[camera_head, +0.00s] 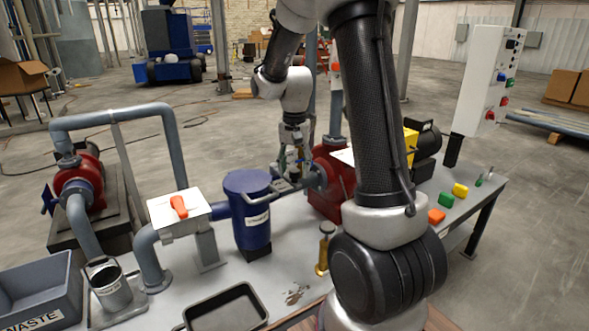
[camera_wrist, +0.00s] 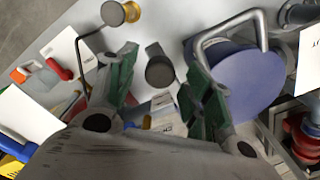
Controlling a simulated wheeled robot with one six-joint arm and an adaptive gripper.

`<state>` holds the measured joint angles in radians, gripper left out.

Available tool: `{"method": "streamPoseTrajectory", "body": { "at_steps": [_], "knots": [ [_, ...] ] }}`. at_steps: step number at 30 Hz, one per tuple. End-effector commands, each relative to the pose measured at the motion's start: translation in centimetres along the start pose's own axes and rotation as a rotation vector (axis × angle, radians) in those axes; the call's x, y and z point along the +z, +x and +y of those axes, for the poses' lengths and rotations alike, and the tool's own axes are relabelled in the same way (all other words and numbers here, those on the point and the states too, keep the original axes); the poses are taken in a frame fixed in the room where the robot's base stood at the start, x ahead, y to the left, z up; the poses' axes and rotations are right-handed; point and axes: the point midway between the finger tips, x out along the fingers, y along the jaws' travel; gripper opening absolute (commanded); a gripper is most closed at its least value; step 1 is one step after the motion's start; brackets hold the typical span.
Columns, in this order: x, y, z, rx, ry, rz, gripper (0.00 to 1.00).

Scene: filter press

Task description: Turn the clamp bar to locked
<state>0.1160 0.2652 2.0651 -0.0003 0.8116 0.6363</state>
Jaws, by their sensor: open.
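The clamp bar (camera_head: 284,188) looks like a grey bent bar running from the top of the blue vessel (camera_head: 250,232) toward the red housing. In the wrist view a bent grey bar (camera_wrist: 234,20) lies over the blue round lid (camera_wrist: 240,85). My gripper (camera_head: 294,168) points down over the bar beside the vessel. In the wrist view its green-padded fingers (camera_wrist: 161,82) are apart, with a dark grey round post end (camera_wrist: 160,70) showing in the gap. I cannot tell whether either finger touches it. My arm hides part of the red housing.
A red housing (camera_head: 331,188) stands just right of the vessel. A brass-based plunger (camera_head: 324,250) stands in front. A white box with an orange lever (camera_head: 180,206) is at left, a dark tray (camera_head: 226,309) at the front. Coloured blocks (camera_head: 446,200) lie at right.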

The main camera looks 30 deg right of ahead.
Motion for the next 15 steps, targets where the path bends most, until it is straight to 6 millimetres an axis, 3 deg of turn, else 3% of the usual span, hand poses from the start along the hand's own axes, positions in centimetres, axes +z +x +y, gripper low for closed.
{"method": "streamPoseTrajectory", "body": {
  "at_steps": [10, 15],
  "knots": [
    [0.00, 0.71, 0.00, 0.000, -0.001, 0.000, 0.51],
    [0.00, 0.69, 0.00, 0.000, -0.001, 0.000, 0.22]
  ]
}}
